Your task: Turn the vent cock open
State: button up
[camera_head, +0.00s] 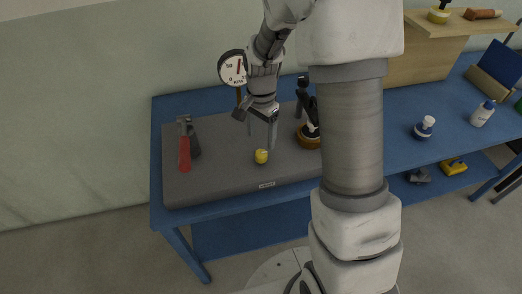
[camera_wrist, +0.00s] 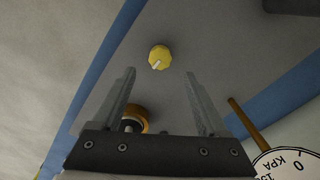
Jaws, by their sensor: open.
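A small yellow knob (camera_head: 261,156) stands on the grey panel (camera_head: 222,180), near its front middle. In the wrist view the yellow knob (camera_wrist: 158,57) shows a pale pointer mark on its face. My gripper (camera_head: 262,139) is open and points down above the knob. In the wrist view my gripper (camera_wrist: 160,74) has its fingers spread, with the knob beyond and between the fingertips, apart from both. A red lever (camera_head: 184,154) is at the panel's left end. No readable label tells which control is the vent cock.
A kPa gauge (camera_head: 232,69) stands behind the panel. A round brown-rimmed fitting (camera_head: 308,136) lies right of the gripper, partly behind my arm. The blue bench (camera_head: 400,150) holds a white bottle (camera_head: 482,114) and a blue-and-white item (camera_head: 424,127) at right. The panel between lever and knob is clear.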

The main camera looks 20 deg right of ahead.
aim_at(261, 153)
notch_tip(261, 153, down, 7)
jog(key=shift+f, duration=0.15)
grip_shut()
dwell(0.5)
